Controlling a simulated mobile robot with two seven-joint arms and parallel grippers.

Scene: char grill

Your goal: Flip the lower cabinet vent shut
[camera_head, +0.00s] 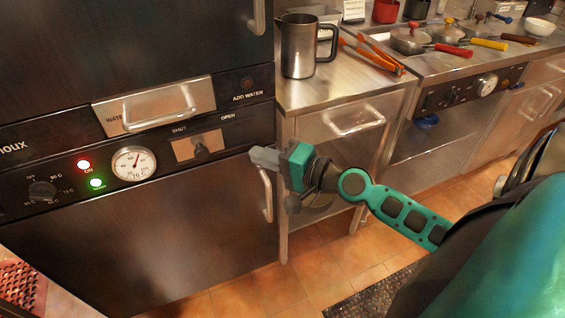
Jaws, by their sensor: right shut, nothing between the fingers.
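The lower cabinet (150,245) is a dark steel unit on the left. Its vent control is a small metal plate (183,151) with a dark knob (201,152), set in the control panel under the labels SHUT and OPEN. The knob sits near the middle of the plate, so I cannot tell clearly which setting it is at. My right gripper (262,157) is shut and empty, pointing left. In the picture it is to the right of the vent plate, apart from the knob, near the cabinet's right edge. My left gripper is not in view.
A thermometer dial (133,163), lit lamps and the water drawer (155,106) share the panel. The lower door handle (265,194) is just below my gripper. A steel counter (345,88) with a jug (299,46) and orange tongs (372,54) stands to the right.

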